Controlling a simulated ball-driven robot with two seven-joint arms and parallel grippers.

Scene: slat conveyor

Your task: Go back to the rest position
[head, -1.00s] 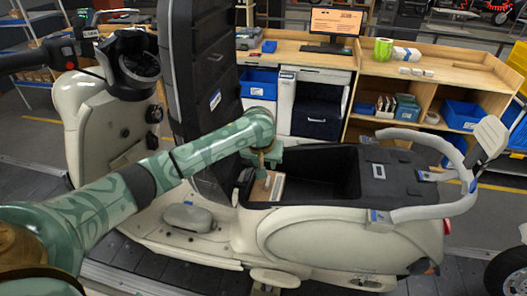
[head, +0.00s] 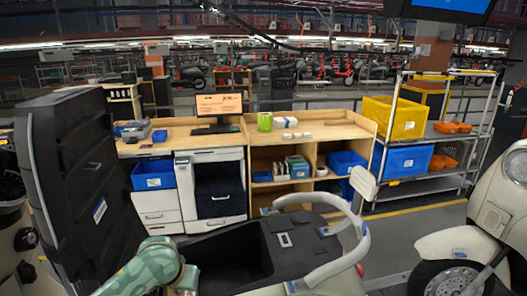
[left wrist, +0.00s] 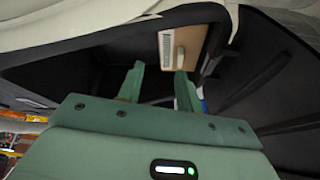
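My left arm (head: 150,268) comes in at the bottom left of the head view and ends at the open black compartment (head: 232,258) of a cream scooter (head: 325,280). In the left wrist view, my left gripper (left wrist: 160,72) has its two green fingers apart, with nothing seen held between them. A tan box (left wrist: 196,40) with a white label lies just beyond the fingertips against the dark compartment. I cannot tell whether a finger touches it. My right gripper is in no view.
A tall black panel (head: 75,180) stands left of my arm. Behind the scooter is a wooden bench (head: 345,131) with a monitor (head: 219,105) and blue bins (head: 153,173). A shelf rack (head: 453,134) and another scooter (head: 492,225) stand at right.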

